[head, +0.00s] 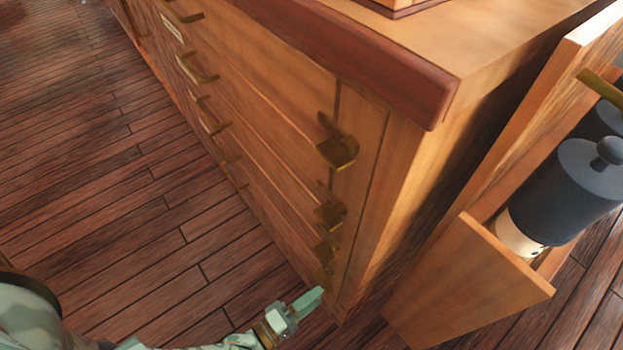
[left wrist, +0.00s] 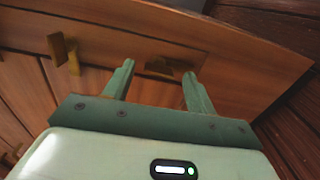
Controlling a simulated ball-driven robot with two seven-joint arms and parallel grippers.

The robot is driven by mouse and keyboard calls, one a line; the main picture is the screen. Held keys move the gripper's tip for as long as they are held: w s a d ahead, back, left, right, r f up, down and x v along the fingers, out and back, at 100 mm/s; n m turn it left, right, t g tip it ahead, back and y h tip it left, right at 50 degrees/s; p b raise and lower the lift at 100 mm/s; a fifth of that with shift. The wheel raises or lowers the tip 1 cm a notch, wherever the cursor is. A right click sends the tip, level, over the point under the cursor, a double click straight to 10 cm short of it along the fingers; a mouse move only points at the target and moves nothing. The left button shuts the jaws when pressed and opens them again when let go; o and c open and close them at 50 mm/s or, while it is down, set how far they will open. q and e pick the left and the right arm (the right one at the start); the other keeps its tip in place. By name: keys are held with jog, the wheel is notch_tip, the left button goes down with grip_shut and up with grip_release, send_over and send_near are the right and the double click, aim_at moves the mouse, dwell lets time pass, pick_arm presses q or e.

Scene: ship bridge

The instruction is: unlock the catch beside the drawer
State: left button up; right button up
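Brass catches sit one above another on the near end of the wooden drawer front: the top catch (head: 338,150), a second catch (head: 330,213), and lower ones (head: 325,250) close to the floor. My left gripper (head: 308,303) is low, beside the cabinet's bottom corner, below the catches. In the left wrist view my left gripper (left wrist: 158,72) is open, with two green fingers apart. A brass fitting (left wrist: 160,65) shows beyond and between the fingertips, and another brass piece (left wrist: 62,52) is to the left. I cannot tell whether the fingers touch anything. My right gripper is out of view.
The cabinet (head: 290,95) has several drawers with brass pulls (head: 205,75) along its face. On the right, a wooden tray or box (head: 480,270) holds dark cylinders (head: 565,190). The plank floor (head: 120,190) left of the cabinet is clear.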

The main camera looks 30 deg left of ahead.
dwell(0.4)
pick_arm(q)
jog(key=p+v, duration=0.1)
jog(key=v, duration=1.5)
jog(key=shift+p, duration=0.35)
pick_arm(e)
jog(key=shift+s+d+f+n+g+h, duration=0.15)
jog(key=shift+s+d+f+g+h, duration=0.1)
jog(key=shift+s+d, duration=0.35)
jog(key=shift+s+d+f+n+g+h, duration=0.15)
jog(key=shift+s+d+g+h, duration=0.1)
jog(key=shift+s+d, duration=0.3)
pick_arm(q)
jog(key=shift+s, duration=0.15)
